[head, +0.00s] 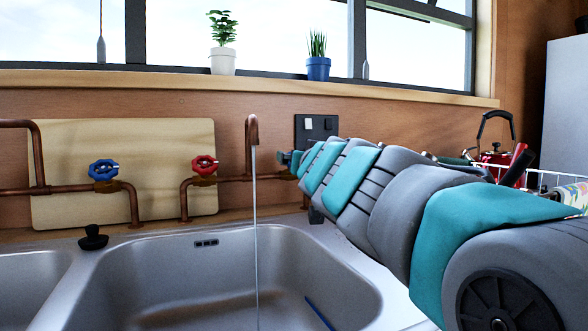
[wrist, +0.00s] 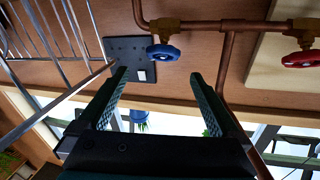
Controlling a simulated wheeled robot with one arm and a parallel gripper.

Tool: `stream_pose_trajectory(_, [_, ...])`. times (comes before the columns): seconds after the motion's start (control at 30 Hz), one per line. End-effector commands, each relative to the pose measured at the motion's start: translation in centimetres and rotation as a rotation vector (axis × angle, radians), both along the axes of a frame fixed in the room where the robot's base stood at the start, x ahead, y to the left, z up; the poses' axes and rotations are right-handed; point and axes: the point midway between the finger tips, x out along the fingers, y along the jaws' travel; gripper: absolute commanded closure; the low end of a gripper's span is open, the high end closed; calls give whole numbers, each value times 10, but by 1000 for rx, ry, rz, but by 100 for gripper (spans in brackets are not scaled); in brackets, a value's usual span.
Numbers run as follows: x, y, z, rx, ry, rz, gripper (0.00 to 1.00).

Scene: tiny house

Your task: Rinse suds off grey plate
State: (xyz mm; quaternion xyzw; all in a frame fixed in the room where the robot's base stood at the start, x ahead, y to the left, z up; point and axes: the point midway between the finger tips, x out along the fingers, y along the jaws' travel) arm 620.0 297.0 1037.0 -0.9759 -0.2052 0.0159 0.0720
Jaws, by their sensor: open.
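No grey plate and no suds can be made out in either view. Water (head: 255,205) runs in a thin stream from the copper spout (head: 252,130) into the right sink basin (head: 205,262). My gripper (wrist: 160,75) is open and empty, its fingers pointing at the wall. A blue tap handle (wrist: 163,52) on a copper pipe is just ahead, about between the fingertips, with no contact visible. This handle is hidden behind my arm in the head view. A red tap handle (head: 205,165) and another blue one (head: 104,170) are left of the spout.
A thin blue object (head: 320,314), unclear what, shows in the basin. A black stopper (head: 93,238) sits on the sink rim. A dark socket plate (wrist: 128,58) is beside the gripper. A wire rack (head: 556,180) and a red kettle (head: 495,158) stand at right.

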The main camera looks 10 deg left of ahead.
Motion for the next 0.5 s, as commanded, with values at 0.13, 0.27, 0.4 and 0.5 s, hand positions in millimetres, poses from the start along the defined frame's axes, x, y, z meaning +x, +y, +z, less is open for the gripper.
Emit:
stream_pose_trajectory(0.13, [-1,4,-10,9,4,10,1])
stream_pose_trajectory(0.27, [5,8,-9,13,6,13,1])
stream_pose_trajectory(0.4, [20,14,-9,13,6,13,1])
stream_pose_trajectory(0.5, [32,20,-8,15,6,14,1])
